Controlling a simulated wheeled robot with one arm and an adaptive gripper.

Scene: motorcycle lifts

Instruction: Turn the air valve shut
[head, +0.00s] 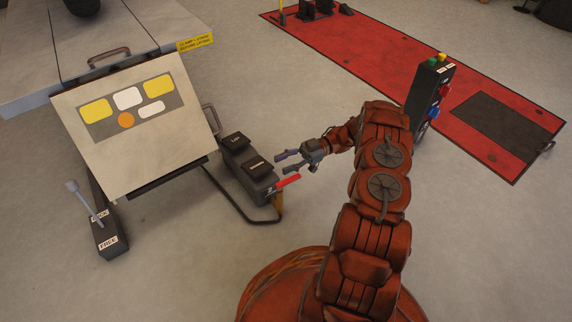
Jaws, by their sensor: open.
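The air valve's red lever (288,180) sticks out to the right from the near end of a dark pedal box (247,170) on the floor. A brass-coloured fitting (279,203) hangs just below it. My gripper (281,164) is just above the lever, its fingers spread and pointing left toward the pedal box. Nothing is between the fingers. They look apart from the lever, but the exact height gap cannot be told from this view.
A tilted lift panel (135,170) stands left of the pedals, with a lock lever box (108,235) below it. A dark hose or bar (235,209) curves along the floor. A button post (428,95) stands right of my arm by a red lift (370,60). Floor between is clear.

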